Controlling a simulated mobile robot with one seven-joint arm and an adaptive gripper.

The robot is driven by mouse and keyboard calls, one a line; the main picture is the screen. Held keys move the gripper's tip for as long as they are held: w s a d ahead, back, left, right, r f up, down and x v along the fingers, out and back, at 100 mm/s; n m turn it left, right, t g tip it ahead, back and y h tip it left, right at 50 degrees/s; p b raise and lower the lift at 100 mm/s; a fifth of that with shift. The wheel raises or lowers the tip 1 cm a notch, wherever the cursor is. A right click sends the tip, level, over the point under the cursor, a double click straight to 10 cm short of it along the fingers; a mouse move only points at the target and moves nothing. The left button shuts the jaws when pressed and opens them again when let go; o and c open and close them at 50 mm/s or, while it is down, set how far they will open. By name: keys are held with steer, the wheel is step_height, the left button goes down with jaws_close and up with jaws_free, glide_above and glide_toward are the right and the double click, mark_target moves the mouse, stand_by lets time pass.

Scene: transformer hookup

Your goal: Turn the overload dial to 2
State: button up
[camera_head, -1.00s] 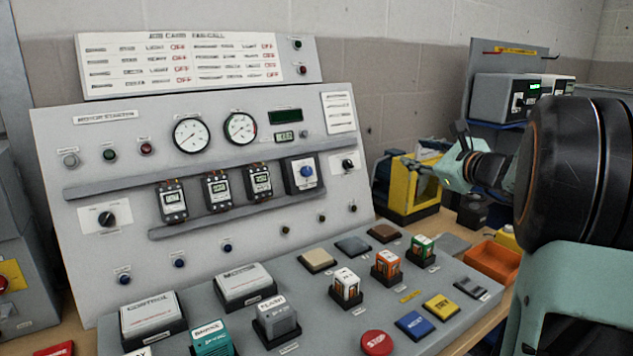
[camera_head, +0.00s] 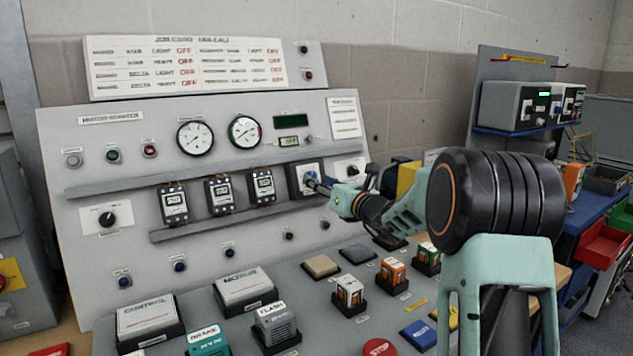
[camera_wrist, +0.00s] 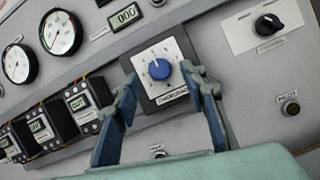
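The overload dial is a round blue knob (camera_wrist: 160,69) on a white square plate with a dark surround, on the sloped grey panel. In the head view the knob (camera_head: 311,174) is partly covered by my gripper (camera_head: 322,187), which reaches it from the right. In the wrist view my gripper (camera_wrist: 160,78) is open, with one finger to the left and one to the right of the knob. A gap shows between each finger and the knob. Small marks ring the knob, but its setting is too small to read.
A black rotary switch (camera_wrist: 269,24) sits right of the dial plate. Meter modules (camera_wrist: 84,104) stand close on its left, and a small display (camera_wrist: 126,15) is above. The button desk (camera_head: 320,266) spreads below, with a red stop button (camera_head: 379,348).

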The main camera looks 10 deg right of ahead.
steer(key=shift+x, duration=1.1)
steer(key=shift+c, duration=0.6)
jaws_close()
